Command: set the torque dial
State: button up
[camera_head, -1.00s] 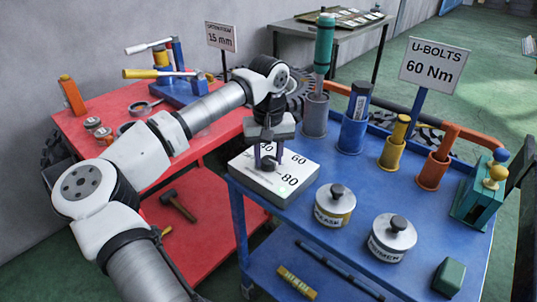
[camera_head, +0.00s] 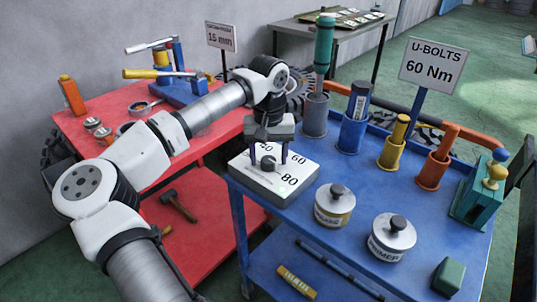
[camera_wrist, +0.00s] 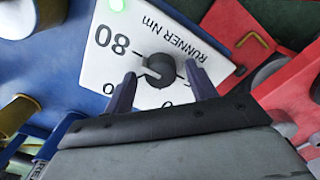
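The torque dial is a dark round knob (camera_wrist: 156,70) on a white plate (camera_head: 301,178) at the left corner of the blue cart. In the wrist view a pale mark shows on the knob's left side. I cannot tell exactly which value it points at. The plate reads 80 and "RUNNER Nm"; 60 shows in the head view, and other numbers are partly hidden by my fingers. My gripper (camera_wrist: 161,84) is open above the plate, its two fingers on either side of the knob with gaps. A sign (camera_head: 433,72) reads "U-BOLTS 60 Nm".
Two lidded tins (camera_head: 334,205) (camera_head: 391,238) stand in front right of the plate. Tool holders, including a grey cup (camera_head: 314,117) and a blue cup (camera_head: 352,136), line the cart's back. A red cart (camera_head: 90,112) with tools and another sign (camera_head: 221,37) is at left.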

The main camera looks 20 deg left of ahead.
aim_at(269, 159)
notch_tip(269, 159, up, 14)
dwell(0.7)
jog(key=shift+f, duration=0.1)
